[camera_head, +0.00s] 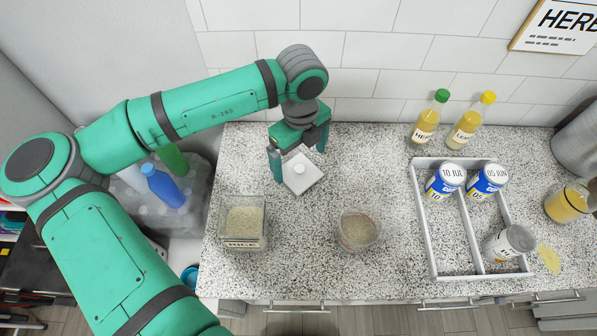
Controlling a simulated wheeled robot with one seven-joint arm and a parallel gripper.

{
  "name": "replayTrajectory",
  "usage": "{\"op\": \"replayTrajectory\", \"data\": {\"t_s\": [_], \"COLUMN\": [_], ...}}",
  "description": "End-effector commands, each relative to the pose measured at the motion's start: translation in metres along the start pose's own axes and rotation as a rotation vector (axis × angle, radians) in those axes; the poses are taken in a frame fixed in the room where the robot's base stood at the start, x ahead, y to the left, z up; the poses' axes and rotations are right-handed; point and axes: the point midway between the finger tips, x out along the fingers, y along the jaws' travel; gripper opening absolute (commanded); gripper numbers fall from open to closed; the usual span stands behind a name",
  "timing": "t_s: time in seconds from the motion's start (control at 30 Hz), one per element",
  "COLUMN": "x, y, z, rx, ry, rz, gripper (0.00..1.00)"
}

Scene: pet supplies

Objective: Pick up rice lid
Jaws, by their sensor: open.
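The rice lid (301,179) is a white-grey square with a round knob on top. It lies on the speckled counter in the head view, turned at an angle. My gripper (299,163) is open above the lid, with one finger at its left and the other at its upper right. I cannot tell whether the fingers touch it. The rice container (243,236) is a clear square box labelled RICE, standing uncovered with pale grain in it, below and left of the lid.
A round clear container of grain (358,230) stands right of the rice box. A grey divided tray (431,240) holds several cans at the right, one of them tilted. Two bottles (428,118) stand by the tiled wall. The counter between the lid and the tray is clear.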

Motion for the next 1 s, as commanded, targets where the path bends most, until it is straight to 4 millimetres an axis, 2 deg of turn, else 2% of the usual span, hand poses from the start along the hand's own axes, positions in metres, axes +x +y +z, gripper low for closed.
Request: {"op": "replayTrajectory", "data": {"t_s": [0.17, 0.43, 0.77, 0.93, 1.0], "x": [0.013, 0.048, 0.054, 0.054, 0.054], "y": [0.002, 0.001, 0.001, 0.001, 0.001], "z": [0.002, 0.001, 0.001, 0.001, 0.001], "rx": [-0.006, -0.008, -0.008, -0.008, -0.008], "ry": [-0.001, 0.0, -0.001, -0.001, -0.001], "rz": [0.002, 0.001, 0.0, 0.0, 0.0], "gripper": [0.97, 0.97, 0.97, 0.56, 0.53]}}
